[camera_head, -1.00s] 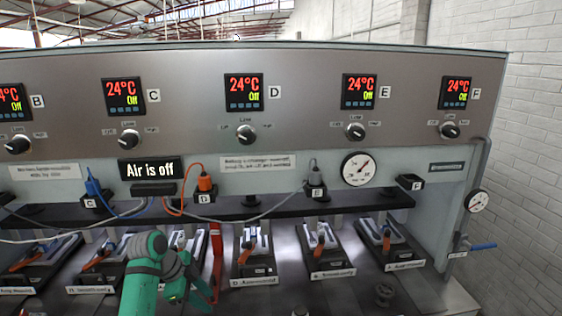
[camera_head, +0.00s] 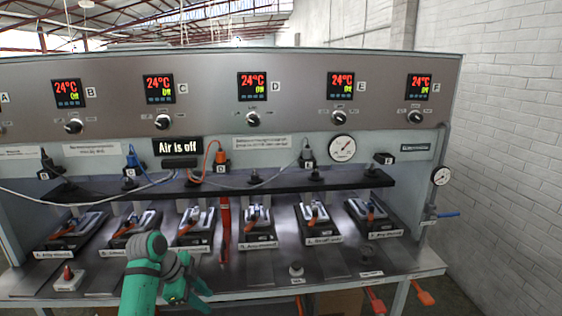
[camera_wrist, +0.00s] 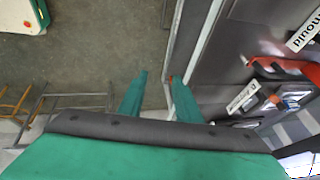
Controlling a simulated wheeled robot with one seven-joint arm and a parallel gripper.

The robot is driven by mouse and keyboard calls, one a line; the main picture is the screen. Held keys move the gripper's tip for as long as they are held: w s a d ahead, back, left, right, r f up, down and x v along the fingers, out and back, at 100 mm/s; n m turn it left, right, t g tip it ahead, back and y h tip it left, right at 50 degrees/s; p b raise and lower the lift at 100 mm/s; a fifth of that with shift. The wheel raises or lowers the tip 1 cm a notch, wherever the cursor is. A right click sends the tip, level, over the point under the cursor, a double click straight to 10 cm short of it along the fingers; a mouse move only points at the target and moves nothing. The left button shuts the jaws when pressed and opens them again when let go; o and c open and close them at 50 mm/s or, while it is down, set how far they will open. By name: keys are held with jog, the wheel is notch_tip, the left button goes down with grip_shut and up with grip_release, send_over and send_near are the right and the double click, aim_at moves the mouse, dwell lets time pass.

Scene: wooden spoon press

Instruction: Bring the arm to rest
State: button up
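My arm (camera_head: 143,275) is green and rises from the bottom of the head view, left of centre, bent in front of the press bench (camera_head: 262,284). In the wrist view my gripper (camera_wrist: 158,97) shows two green fingers spread apart, with only grey floor and the bench edge seen between them. It is open and empty. The wrist view looks down past the bench edge. The fingertips appear apart from the molds. In the head view the fingertips cannot be made out.
Several black molds with orange handles, such as the Assessment mold (camera_head: 258,233), line the bench. A red upright bar (camera_head: 224,232) stands among them. A red-topped switch (camera_head: 68,276) sits at front left. Orange handles (camera_head: 423,293) hang at lower right. Bare floor (camera_wrist: 105,50) shows beside the bench.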

jog(key=d+f+n+t+h, duration=0.2)
jog(key=d+f+n+t, duration=0.25)
jog(key=d+f, duration=1.25)
jog(key=s+d+f+n+t+y, duration=0.1)
jog(key=s+d+f+n+t, duration=0.2)
jog(key=s+d+f+n, duration=0.55)
jog(key=s+d+n+t+y, duration=0.2)
jog(key=s+n+t+y, duration=0.15)
jog(key=s, duration=2.05)
jog(key=s+a+r+y, duration=0.1)
jog(key=s+a+r, duration=0.1)
jog(key=s+r, duration=0.5)
jog(key=s+a+r+t, duration=0.1)
jog(key=s+a+r, duration=0.2)
jog(key=s+r, duration=0.5)
jog(key=shift+s+t+y, duration=0.3)
jog(key=shift+s+y, duration=0.05)
jog(key=shift+s, duration=0.9)
jog(key=shift+a+n, duration=0.1)
jog(key=shift+n, duration=0.15)
